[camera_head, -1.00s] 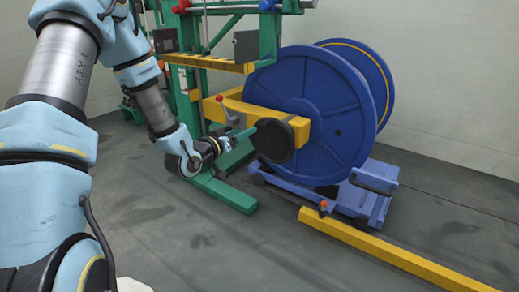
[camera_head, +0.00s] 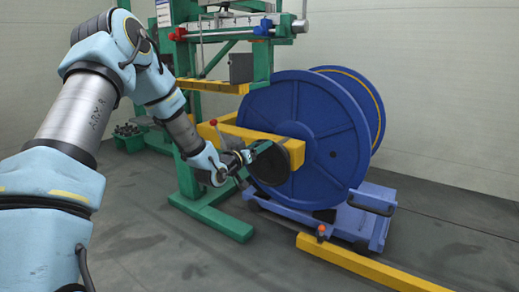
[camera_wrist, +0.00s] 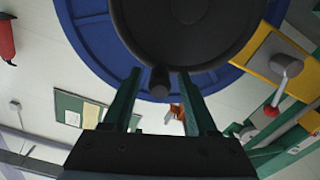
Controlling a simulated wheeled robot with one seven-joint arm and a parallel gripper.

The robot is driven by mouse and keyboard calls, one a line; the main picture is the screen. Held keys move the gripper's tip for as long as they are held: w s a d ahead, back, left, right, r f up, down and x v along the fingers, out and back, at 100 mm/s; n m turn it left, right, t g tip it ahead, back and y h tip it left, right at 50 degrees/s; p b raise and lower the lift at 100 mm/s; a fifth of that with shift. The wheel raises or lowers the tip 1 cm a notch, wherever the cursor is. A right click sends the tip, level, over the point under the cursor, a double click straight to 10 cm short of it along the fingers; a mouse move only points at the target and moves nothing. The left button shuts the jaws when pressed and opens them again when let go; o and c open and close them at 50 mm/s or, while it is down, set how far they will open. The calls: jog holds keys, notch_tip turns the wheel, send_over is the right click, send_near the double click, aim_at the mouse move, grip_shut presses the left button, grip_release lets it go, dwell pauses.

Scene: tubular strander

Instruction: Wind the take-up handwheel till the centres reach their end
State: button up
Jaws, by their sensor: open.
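The take-up handwheel is a black disc (camera_head: 272,168) on the end of the yellow arm (camera_head: 292,150), in front of the large blue reel (camera_head: 310,115). In the wrist view the handwheel (camera_wrist: 185,25) fills the top middle, and its short dark handle (camera_wrist: 159,80) points toward the camera. My gripper (camera_head: 257,150) is at the handwheel's upper left edge in the head view. In the wrist view its green fingers (camera_wrist: 158,72) are open, one each side of the handle, with gaps showing. The centres are hidden.
A lever with a red knob (camera_head: 214,123) stands on the yellow arm. The green machine frame (camera_head: 187,170) rises behind my arm. A blue trolley (camera_head: 350,218) sits under the reel. A yellow floor rail (camera_head: 370,266) lies front right. The floor in front is clear.

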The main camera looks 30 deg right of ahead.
jog(key=shift+d, duration=0.1)
grip_shut()
dwell(0.4)
dwell(1.0)
